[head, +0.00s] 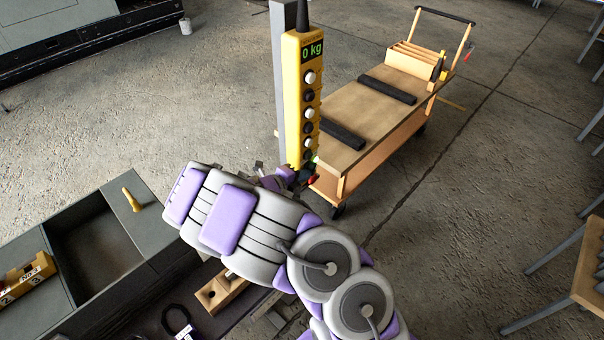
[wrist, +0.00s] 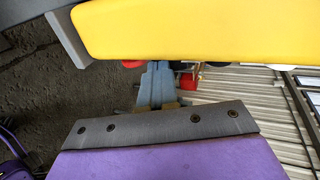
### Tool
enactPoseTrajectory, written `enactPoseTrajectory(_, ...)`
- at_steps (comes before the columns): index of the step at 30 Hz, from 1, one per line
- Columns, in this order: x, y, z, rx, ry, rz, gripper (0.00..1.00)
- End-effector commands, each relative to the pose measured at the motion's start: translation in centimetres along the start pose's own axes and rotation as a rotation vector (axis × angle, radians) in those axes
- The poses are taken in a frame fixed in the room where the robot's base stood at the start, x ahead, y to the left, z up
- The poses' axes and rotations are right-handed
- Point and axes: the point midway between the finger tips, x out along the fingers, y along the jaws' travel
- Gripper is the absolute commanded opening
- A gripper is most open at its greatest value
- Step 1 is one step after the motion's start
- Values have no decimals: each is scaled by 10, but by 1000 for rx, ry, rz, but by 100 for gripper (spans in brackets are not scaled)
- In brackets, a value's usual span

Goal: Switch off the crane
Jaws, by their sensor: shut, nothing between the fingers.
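The yellow crane pendant (head: 291,100) stands upright against a grey post (head: 279,60) in the head view. Its display (head: 312,50) reads 0 kg, and white and black buttons run down its right-hand face. A red part (head: 311,181) shows at its lower end, beside my gripper (head: 287,177). In the wrist view the yellow pendant body (wrist: 200,28) fills the top. My gripper (wrist: 157,72) is shut and empty just below the pendant's edge there. A red part (wrist: 188,79) is close to the right of the fingertips. I cannot tell whether they touch it.
A wooden cart (head: 385,100) with black strips stands behind the pendant. A grey open bin (head: 95,240) with a yellow-handled item (head: 132,199) is at lower left. Table legs line the right edge. The concrete floor between is mostly clear.

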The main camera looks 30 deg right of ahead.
Motion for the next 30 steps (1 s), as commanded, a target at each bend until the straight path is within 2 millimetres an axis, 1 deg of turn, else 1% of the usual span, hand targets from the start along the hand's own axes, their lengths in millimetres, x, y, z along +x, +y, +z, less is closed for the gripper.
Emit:
enactPoseTrajectory(5, 1, 2, 0, -4, 1, -71, 0)
enactPoseTrajectory(8, 2, 7, 0, -6, -1, -130, 0)
enactPoseTrajectory(20, 13, 25, 0, 0, 0, -484, 0)
enactPoseTrajectory(27, 18, 28, 0, 0, 1, -670, 0)
enactPoseTrajectory(30, 18, 25, 1, 2, -2, -681, 0)
